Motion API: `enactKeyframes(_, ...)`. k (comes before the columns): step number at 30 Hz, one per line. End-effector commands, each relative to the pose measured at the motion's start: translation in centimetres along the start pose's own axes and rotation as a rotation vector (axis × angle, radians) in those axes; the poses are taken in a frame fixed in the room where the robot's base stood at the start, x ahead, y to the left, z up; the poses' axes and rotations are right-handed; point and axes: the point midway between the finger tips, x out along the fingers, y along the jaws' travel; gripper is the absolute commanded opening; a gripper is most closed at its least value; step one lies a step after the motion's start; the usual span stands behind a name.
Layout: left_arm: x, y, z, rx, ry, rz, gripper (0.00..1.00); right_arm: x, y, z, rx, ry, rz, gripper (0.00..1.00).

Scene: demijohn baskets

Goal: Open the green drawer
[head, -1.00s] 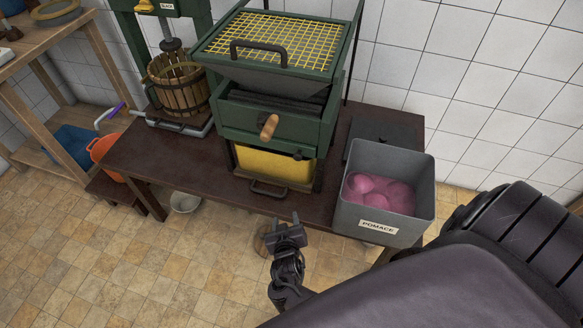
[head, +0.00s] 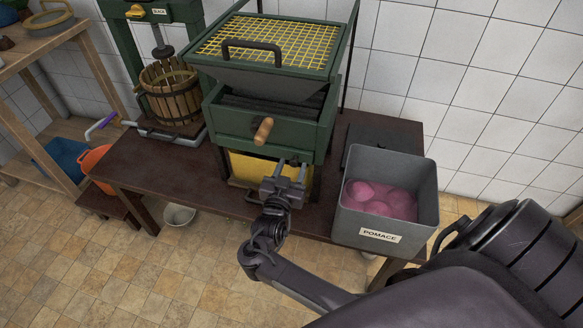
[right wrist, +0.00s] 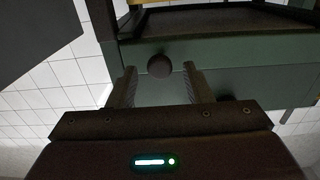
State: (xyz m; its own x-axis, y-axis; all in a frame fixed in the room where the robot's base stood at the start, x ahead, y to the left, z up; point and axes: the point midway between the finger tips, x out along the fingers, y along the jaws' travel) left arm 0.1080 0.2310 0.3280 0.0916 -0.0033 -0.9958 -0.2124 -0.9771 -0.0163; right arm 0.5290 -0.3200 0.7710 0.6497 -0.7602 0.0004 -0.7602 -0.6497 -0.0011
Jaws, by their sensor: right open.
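The green drawer front (head: 236,126) is the green panel on the machine, with a wooden knob (head: 263,130) sticking out of its middle. It also shows in the right wrist view (right wrist: 235,62), with a round dark knob end (right wrist: 159,66) just beyond and between my fingertips. My right gripper (head: 291,164) is open and empty, below and a little right of the wooden knob, in front of the yellow bin. Its two fingers (right wrist: 160,80) point at the green panel, apart from the knob as far as I can tell. My left gripper is not in view.
A yellow bin (head: 242,168) sits under the green panel. A grey pomace tub (head: 366,235) with pink contents stands right of my gripper on the brown table (head: 160,170). A wooden basket press (head: 172,97) stands left. A yellow grid (head: 270,40) tops the machine.

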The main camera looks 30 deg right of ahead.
Motion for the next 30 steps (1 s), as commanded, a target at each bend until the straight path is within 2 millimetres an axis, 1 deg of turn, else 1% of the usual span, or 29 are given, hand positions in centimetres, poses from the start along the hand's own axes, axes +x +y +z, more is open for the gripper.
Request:
enactKeyframes(8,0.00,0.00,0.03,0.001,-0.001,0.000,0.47,0.29,0.03,0.09,-0.001,-0.002,0.000,0.45)
enactKeyframes(11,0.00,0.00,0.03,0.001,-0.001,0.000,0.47,0.28,0.03,0.09,-0.001,-0.002,0.000,0.35)
enactKeyframes(19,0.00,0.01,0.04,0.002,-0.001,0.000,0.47,0.26,0.03,0.08,-0.001,-0.002,0.000,0.00)
enactKeyframes(26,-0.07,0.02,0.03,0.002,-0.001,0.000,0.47,0.24,0.11,0.06,-0.001,-0.002,0.000,0.00)
enactKeyframes(30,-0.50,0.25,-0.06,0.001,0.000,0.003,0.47,0.24,0.84,-0.05,-0.001,-0.002,0.001,0.00)
